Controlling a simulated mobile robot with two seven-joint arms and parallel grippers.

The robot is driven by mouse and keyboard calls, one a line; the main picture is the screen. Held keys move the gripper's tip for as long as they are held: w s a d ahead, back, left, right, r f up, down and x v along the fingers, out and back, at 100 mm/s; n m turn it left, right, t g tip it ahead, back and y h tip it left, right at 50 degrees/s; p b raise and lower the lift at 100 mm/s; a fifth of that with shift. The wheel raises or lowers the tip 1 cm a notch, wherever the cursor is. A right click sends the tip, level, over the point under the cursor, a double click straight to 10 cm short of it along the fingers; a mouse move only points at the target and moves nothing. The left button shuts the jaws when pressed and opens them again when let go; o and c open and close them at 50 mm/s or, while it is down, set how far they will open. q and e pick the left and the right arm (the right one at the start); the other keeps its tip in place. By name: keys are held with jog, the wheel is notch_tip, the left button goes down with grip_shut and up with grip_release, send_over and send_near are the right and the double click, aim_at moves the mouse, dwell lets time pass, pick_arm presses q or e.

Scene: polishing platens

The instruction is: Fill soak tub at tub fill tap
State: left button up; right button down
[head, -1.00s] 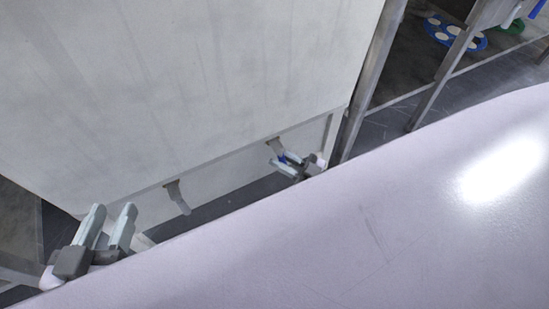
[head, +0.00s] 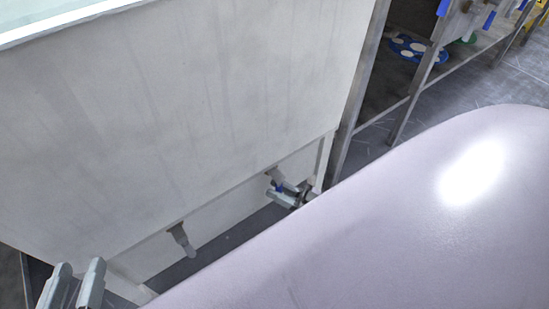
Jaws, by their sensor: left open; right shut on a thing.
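A large pale grey, streaked tank (head: 190,110) with a light rim at the top left fills the left of the head view. Two grey tap-like fittings hang under its lower edge, a left one (head: 181,238) and a right one (head: 282,181). I cannot tell whether the tank is the soak tub or which fitting is the fill tap. My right gripper (head: 281,196) is shut at the right fitting, around a small blue part (head: 279,186), mostly hidden. My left gripper (head: 77,274) is open and empty at the bottom left, apart from the left fitting. No water shows.
A metal leg (head: 358,95) stands at the tank's right corner. Beyond it, a frame with a lower shelf holds a blue disc with white circles (head: 412,48). Blue-handled items (head: 443,7) show at the top right. Dark floor (head: 500,75) is clear at the right.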

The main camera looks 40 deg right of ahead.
dwell(0.5)
jog(key=c, duration=1.3)
grip_release()
jog(key=shift+s+d+f, duration=0.2)
jog(key=shift+s+f, duration=0.05)
jog(key=shift+s, duration=0.15)
jog(key=s+d, duration=0.7)
jog(key=s, duration=0.3)
jog(key=shift+p, duration=0.35)
